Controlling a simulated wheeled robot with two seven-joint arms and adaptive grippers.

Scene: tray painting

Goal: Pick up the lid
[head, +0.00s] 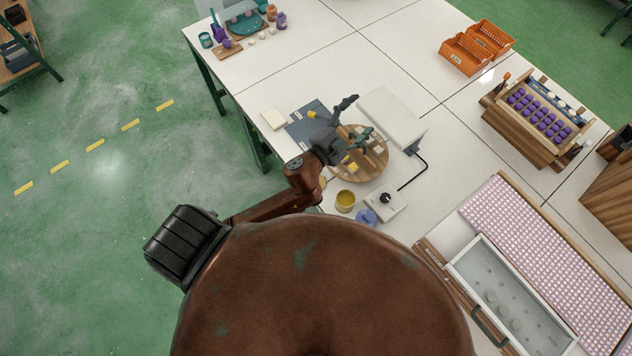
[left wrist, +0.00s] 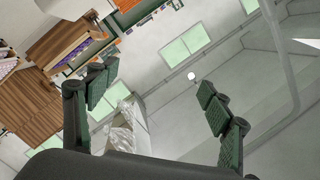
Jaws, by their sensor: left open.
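No lid can be told for certain. A small blue round piece (head: 366,216) that may be the lid lies on the white table beside an open yellow pot (head: 345,201). My left gripper (head: 362,118) is open over the table, above and behind the pot, near a round wooden board (head: 375,174). In the left wrist view its two fingers (left wrist: 155,85) stand wide apart with nothing between them. That view looks out across the room, and neither the pot nor the blue piece shows in it. My right gripper is not in view.
A white slab (head: 393,116) and a cabled control box with a black knob (head: 386,205) lie near the board. A dark blue mat (head: 308,125) is partly hidden by my gripper. Orange baskets (head: 465,54) and a wooden rack (head: 530,118) stand farther right. The table's middle back is clear.

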